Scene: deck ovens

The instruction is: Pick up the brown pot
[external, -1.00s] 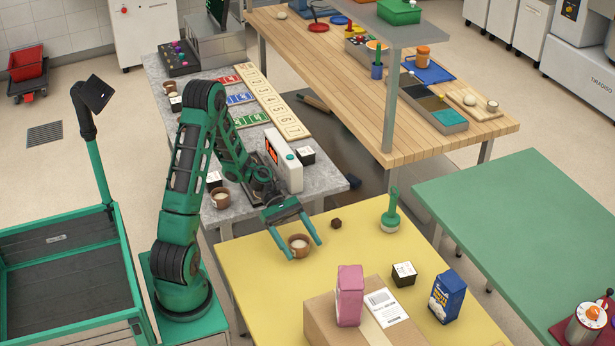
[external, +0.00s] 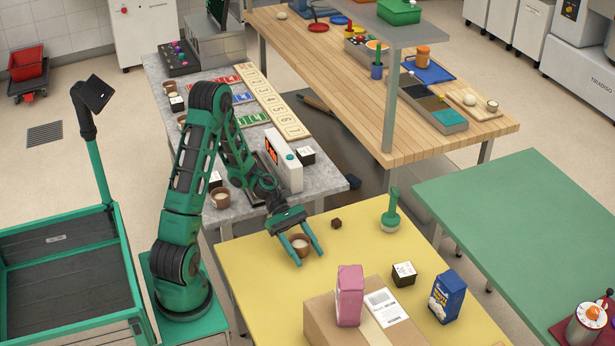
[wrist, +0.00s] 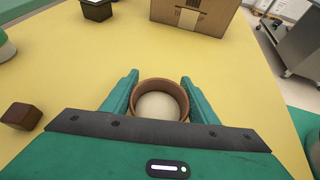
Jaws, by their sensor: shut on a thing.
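The brown pot (external: 299,245) is a small round brown pot with pale contents, upright at the yellow table's left side. It also shows in the wrist view (wrist: 161,86), where I look down into its open top. My gripper (external: 301,249) has its two green fingers on opposite sides of the pot, shut on it. In the wrist view my gripper (wrist: 160,95) holds the pot between the fingers. I cannot tell whether the pot's base touches the yellow table (external: 262,300).
A dark brown cube (external: 336,224) and a green stamp-like tool (external: 391,215) stand nearby. A cardboard box (external: 362,325) bears a pink bag (external: 349,295). A white-topped black box (external: 404,273) and a blue packet (external: 447,296) stand at right. The table's middle is clear.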

